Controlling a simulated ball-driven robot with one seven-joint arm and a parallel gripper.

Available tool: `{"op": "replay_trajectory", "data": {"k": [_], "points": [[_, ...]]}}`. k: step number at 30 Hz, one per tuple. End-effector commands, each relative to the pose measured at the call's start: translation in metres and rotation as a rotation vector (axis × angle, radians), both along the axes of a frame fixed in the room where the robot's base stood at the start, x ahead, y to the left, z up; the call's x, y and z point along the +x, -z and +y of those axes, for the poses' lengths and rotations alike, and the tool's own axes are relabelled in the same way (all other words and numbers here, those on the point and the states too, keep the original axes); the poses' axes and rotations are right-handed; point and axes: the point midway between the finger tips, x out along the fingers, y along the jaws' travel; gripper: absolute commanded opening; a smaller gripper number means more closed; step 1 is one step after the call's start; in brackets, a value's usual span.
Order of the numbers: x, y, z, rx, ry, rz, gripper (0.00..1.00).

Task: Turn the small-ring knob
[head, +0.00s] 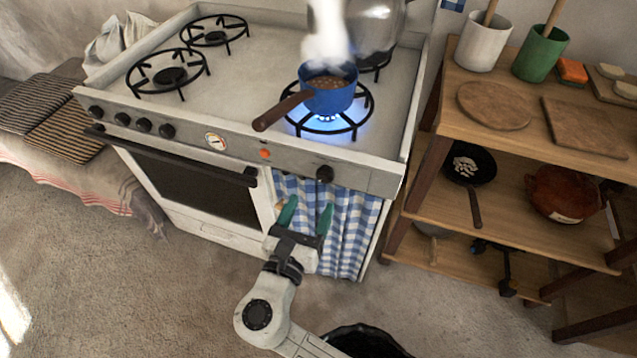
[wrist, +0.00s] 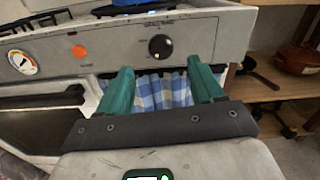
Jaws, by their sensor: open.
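A black knob (head: 325,174) sits alone on the right part of the stove's front panel. It also shows in the wrist view (wrist: 160,47), round, with a light pointer mark. Several more black knobs (head: 144,125) sit at the left end of the panel. Which burner each knob serves is not marked legibly. A blue flame burns on the front right burner (head: 327,117) under a blue saucepan (head: 330,97) with food in it. My gripper (head: 306,213) has green fingers, is open and empty, and is below and in front of the right knob, apart from it.
The saucepan's brown handle (head: 284,110) sticks out toward the panel's front edge. A thermometer dial (head: 215,141) and a red-orange light (head: 265,154) are on the panel. A blue checked curtain (head: 345,225) hangs below. A wooden shelf unit (head: 440,122) stands at right.

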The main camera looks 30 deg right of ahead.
Motion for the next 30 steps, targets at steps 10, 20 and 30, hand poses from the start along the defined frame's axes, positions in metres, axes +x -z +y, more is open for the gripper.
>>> {"op": "replay_trajectory", "data": {"k": [10, 20, 30], "points": [[0.041, 0.0, -0.042, 0.001, 0.004, -0.002, 0.67], [0.051, 0.0, -0.052, 0.003, 0.001, -0.001, 0.67], [0.051, 0.0, -0.052, 0.003, 0.001, -0.001, 0.49]]}}
